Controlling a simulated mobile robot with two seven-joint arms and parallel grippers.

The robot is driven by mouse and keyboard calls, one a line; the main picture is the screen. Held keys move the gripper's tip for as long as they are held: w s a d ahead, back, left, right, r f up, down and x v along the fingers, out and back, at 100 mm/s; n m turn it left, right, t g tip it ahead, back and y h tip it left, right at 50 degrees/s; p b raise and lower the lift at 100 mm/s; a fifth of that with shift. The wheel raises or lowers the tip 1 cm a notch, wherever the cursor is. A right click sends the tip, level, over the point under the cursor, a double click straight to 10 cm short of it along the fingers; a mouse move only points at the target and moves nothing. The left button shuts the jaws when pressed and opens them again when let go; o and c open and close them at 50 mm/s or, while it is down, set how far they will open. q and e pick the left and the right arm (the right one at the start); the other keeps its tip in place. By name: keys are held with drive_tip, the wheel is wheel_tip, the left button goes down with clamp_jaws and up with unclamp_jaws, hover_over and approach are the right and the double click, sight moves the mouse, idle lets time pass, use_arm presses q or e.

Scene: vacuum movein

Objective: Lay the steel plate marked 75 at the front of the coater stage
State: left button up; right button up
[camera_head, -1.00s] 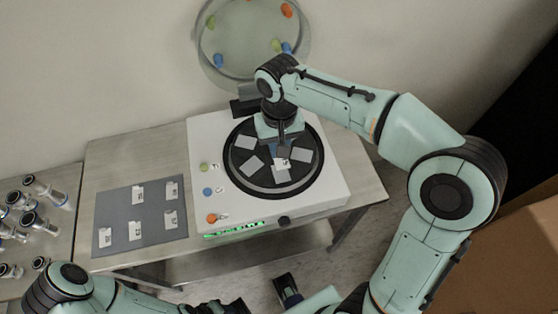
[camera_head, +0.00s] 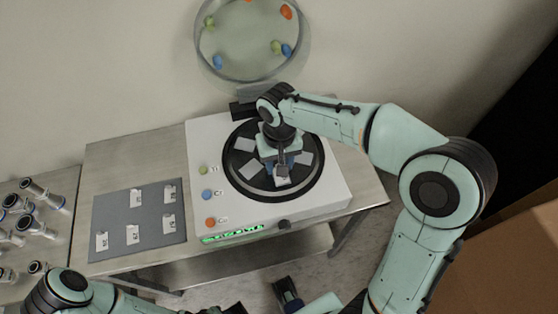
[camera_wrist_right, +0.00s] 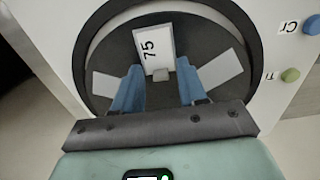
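The steel plate marked 75 (camera_wrist_right: 152,45) lies on the round black coater stage (camera_wrist_right: 105,47), between and just beyond my right fingertips in the right wrist view. A small block-like tab on the plate's near edge sits between the fingers, with a gap on both sides. In the head view the plate (camera_head: 283,181) shows at the front of the stage (camera_head: 233,182), partly hidden by the gripper. My right gripper (camera_wrist_right: 160,84) is open, with its blue fingers apart, low over the stage. My left arm comes in at the lower left; its gripper is mostly cut off by the bottom edge.
Other blank plates (camera_head: 252,170) lie around the stage. The white coater housing (camera_head: 205,140) has coloured buttons on its left. A grey mat (camera_head: 150,205) left of it holds several marked plates (camera_head: 133,234). A round glass lid (camera_head: 250,45) is behind.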

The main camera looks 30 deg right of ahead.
wheel_tip(320, 180, up, 12)
drive_tip(key=p, duration=0.2)
drive_tip(key=shift+r, duration=0.2)
idle(0.3)
idle(0.5)
